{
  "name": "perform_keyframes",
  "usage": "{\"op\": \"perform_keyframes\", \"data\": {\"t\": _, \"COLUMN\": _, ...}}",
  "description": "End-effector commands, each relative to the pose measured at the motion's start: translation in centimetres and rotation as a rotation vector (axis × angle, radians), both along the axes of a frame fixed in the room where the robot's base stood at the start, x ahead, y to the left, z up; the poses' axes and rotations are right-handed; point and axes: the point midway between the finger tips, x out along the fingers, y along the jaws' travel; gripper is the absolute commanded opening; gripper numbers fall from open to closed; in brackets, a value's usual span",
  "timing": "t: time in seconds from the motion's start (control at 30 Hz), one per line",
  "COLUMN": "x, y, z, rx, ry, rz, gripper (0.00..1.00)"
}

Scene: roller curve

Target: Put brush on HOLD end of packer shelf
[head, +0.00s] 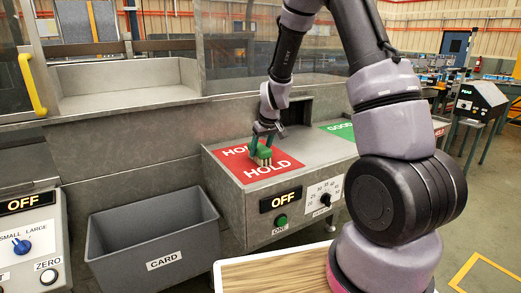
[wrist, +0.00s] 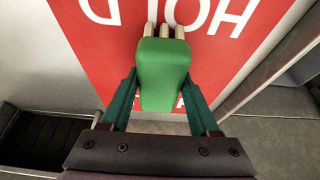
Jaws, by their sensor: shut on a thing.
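The brush (head: 263,153) has a green body and pale bristle tufts. In the head view it is at the red HOLD end (head: 243,171) of the packer shelf (head: 320,150). My gripper (head: 265,133) is above the red panel, shut on the brush. In the wrist view the green brush (wrist: 163,75) lies between the two green fingers of my gripper (wrist: 163,90), its pale tufts pointing to the top of the picture. The red HOLD panel (wrist: 100,50) is behind it. I cannot tell whether the brush touches the panel. Part of the HOLD lettering is hidden by the brush.
A green GOOD panel (head: 340,130) is on the shelf's right part. A grey CARD bin (head: 155,240) stands on the left below the shelf. A wood-topped surface (head: 275,275) is in front. The shelf front carries an OFF display (head: 281,199) and a dial (head: 324,195).

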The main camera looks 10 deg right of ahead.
Motion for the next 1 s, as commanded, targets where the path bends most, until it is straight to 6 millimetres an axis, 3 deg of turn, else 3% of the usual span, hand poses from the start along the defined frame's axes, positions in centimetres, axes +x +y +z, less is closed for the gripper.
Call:
{"op": "perform_keyframes", "data": {"t": 0.13, "x": 0.0, "y": 0.0, "z": -0.3, "rx": 0.0, "ry": 0.001, "rz": 0.0, "gripper": 0.1}}
{"op": "perform_keyframes", "data": {"t": 0.17, "x": 0.0, "y": 0.0, "z": -0.3, "rx": 0.0, "ry": 0.001, "rz": 0.0, "gripper": 0.66}}
{"op": "perform_keyframes", "data": {"t": 0.23, "x": 0.0, "y": 0.0, "z": -0.3, "rx": 0.0, "ry": 0.0, "rz": 0.0, "gripper": 0.92}}
{"op": "perform_keyframes", "data": {"t": 0.67, "x": -0.1, "y": -0.1, "z": 0.6, "rx": 0.0, "ry": -0.002, "rz": 0.0, "gripper": 0.92}}
{"op": "perform_keyframes", "data": {"t": 1.0, "x": -2.6, "y": -0.8, "z": 6.9, "rx": 0.001, "ry": -0.005, "rz": 0.002, "gripper": 0.92}}
